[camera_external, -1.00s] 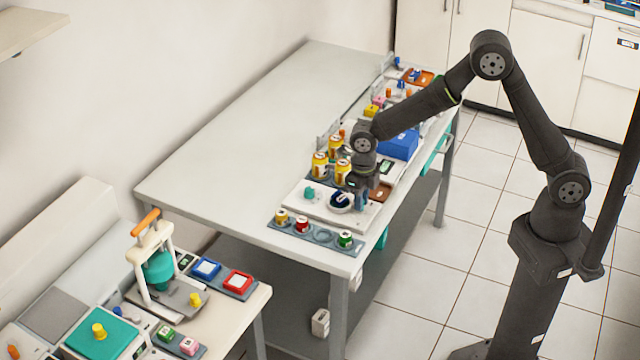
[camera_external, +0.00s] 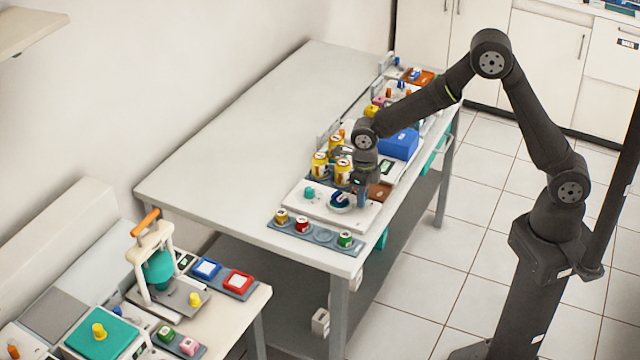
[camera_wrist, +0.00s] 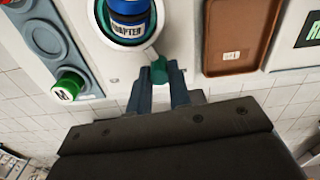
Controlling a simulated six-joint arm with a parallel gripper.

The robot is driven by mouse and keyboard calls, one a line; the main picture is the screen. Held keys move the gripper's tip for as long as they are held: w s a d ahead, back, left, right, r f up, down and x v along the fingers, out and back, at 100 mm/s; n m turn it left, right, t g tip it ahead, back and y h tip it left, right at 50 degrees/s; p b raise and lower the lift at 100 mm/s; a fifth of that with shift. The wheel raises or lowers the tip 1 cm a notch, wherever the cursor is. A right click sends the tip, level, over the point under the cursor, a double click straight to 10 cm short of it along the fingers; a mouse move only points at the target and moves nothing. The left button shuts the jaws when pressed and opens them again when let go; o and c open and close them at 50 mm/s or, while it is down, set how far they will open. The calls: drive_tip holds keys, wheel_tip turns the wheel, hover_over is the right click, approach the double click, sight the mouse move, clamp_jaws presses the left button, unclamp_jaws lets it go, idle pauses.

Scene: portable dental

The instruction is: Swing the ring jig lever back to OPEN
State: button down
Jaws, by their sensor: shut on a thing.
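The ring jig (camera_external: 340,203) is a round seat on the white board (camera_external: 307,208) near the table's front edge. In the wrist view the ring jig (camera_wrist: 101,20) holds a blue part marked "ADAPTER" (camera_wrist: 128,22). The green lever knob (camera_wrist: 159,70) sits at the end of a short pale arm pointing from the ring down and right in that view. My gripper (camera_wrist: 168,82) is at the knob, its two fingers on either side of it, shut on it. In the external view my gripper (camera_external: 361,198) is just right of the ring. Any OPEN marking cannot be made out.
A grey strip (camera_external: 316,237) with several round pots lies in front of the board. A green-topped pot (camera_wrist: 67,86) shows in the wrist view. A brown tray (camera_wrist: 240,37) lies right of the gripper. Yellow cans (camera_external: 320,165) and a blue box (camera_external: 400,143) stand farther back.

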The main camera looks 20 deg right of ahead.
drive_tip(key=c, duration=1.3)
unclamp_jaws()
drive_tip(key=shift+r, duration=0.1)
wheel_tip(320, 180, up, 17)
drive_tip(key=shift+r, duration=0.15)
